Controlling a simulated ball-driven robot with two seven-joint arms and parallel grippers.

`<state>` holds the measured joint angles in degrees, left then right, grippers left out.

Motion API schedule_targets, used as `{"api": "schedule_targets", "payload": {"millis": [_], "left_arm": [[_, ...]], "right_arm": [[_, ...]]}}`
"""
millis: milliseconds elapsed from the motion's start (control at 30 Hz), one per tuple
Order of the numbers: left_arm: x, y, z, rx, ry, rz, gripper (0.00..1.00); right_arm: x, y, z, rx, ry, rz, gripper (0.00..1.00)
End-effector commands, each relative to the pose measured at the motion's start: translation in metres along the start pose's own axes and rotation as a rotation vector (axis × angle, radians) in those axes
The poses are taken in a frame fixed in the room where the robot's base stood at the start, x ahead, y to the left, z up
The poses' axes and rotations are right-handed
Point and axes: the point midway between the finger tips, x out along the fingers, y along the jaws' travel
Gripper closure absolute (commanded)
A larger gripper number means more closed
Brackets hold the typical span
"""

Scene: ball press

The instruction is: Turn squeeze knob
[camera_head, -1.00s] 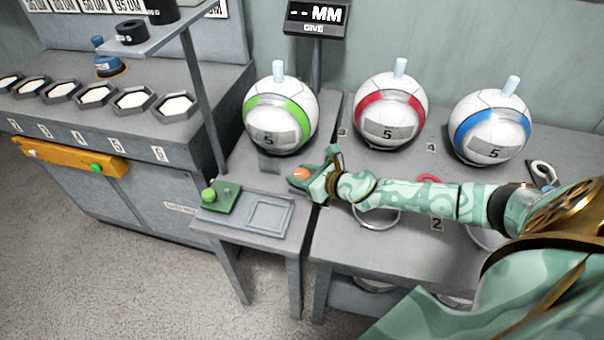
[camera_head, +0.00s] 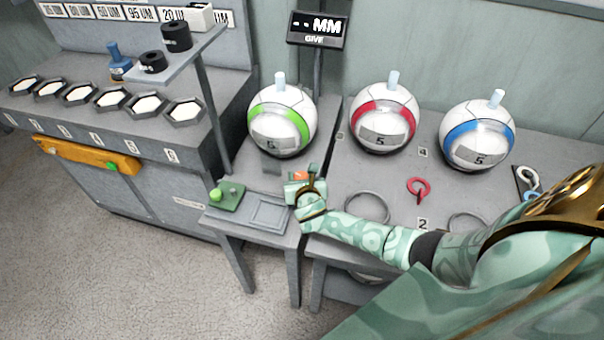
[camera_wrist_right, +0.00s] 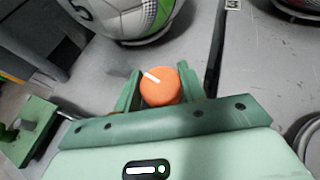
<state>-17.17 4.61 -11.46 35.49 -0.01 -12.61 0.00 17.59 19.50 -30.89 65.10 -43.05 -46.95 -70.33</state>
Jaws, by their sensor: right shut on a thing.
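The squeeze knob (camera_wrist_right: 160,87) is round and orange with a white line on its top, and it sits between the two fingers of my right gripper (camera_wrist_right: 171,88) in the right wrist view. The white line slants from upper left toward the middle. In the head view the orange knob (camera_head: 300,176) shows partly between the fingers of my right gripper (camera_head: 302,174), on the small grey stand in front of the green-banded ball (camera_head: 281,130). My right gripper is shut on the knob. My left gripper is not in view.
A green block with a green ball knob (camera_head: 216,195) sits left of a shallow square recess (camera_head: 268,213). Red-banded (camera_head: 384,118) and blue-banded balls (camera_head: 477,135) stand to the right. A red hook-like piece (camera_head: 418,189) lies on the table. A display (camera_head: 317,29) reads "-- MM".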

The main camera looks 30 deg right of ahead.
Motion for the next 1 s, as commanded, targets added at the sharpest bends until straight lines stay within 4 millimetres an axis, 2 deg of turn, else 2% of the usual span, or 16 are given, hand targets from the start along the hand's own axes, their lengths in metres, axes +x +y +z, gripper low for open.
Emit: {"api": "schedule_targets", "payload": {"millis": [400,1000], "left_arm": [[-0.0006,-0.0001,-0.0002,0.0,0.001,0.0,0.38],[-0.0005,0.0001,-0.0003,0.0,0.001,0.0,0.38]], "right_arm": [[0.0002,0.001,-0.0008,0.084,0.001,-0.198,0.82],[0.0004,-0.0001,-0.0002,0.098,-0.001,-0.235,0.82]]}}
